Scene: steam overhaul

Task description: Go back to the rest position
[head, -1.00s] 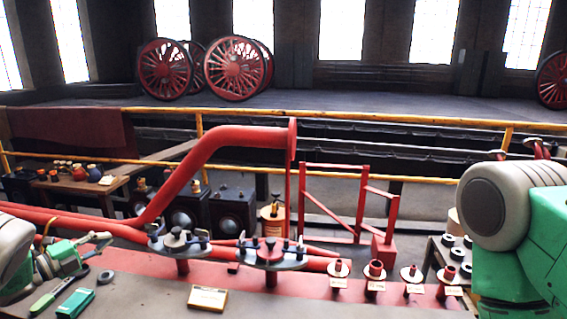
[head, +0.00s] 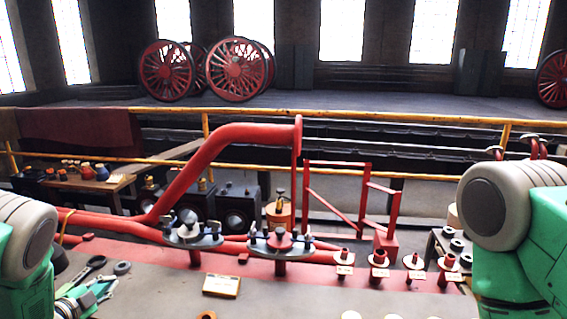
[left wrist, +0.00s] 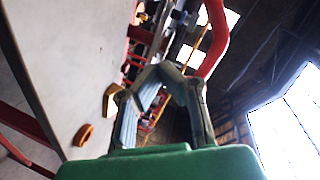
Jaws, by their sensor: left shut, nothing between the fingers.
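My right gripper is out of view; only part of my right arm shows at the right edge of the head view.
Dark-handled pliers (head: 88,268), a dark ring (head: 122,267) and a yellow box (head: 221,285) lie on the bench. Flanges (head: 193,233) on a red pipe (head: 190,170) stand behind. Several short flanged pieces (head: 379,258) line the right. A yellow railing (head: 390,118) crosses behind.

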